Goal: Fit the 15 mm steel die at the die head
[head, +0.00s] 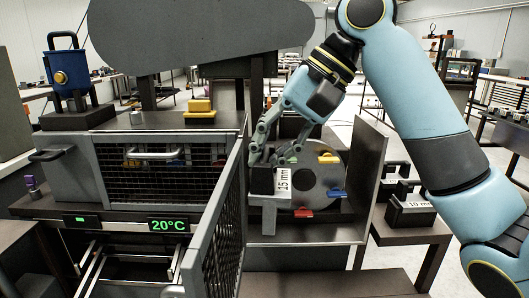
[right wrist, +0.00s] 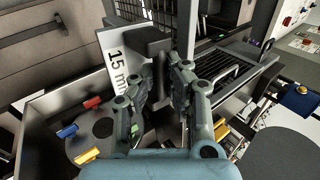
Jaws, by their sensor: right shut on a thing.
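The steel die (head: 283,181) is a dark block with a white "15 mm" label, in front of the die head. My right gripper (head: 272,157) comes down from above and is shut on the die's dark handle. The right wrist view also shows the die's label (right wrist: 115,64) and my right gripper (right wrist: 162,80) around the handle. The die head (head: 318,178) is a round grey face with yellow, blue and red clamps; a green one is partly behind the gripper. Whether the die touches the grey bracket (head: 268,217) below it is unclear. My left gripper is out of view.
An open mesh guard door (head: 215,225) stands close to the left of the die. A grey side panel (head: 368,178) stands to the right. Dark blocks, one labelled 10 mm (head: 411,214), sit on a side table. A display (head: 169,225) reads 20°C.

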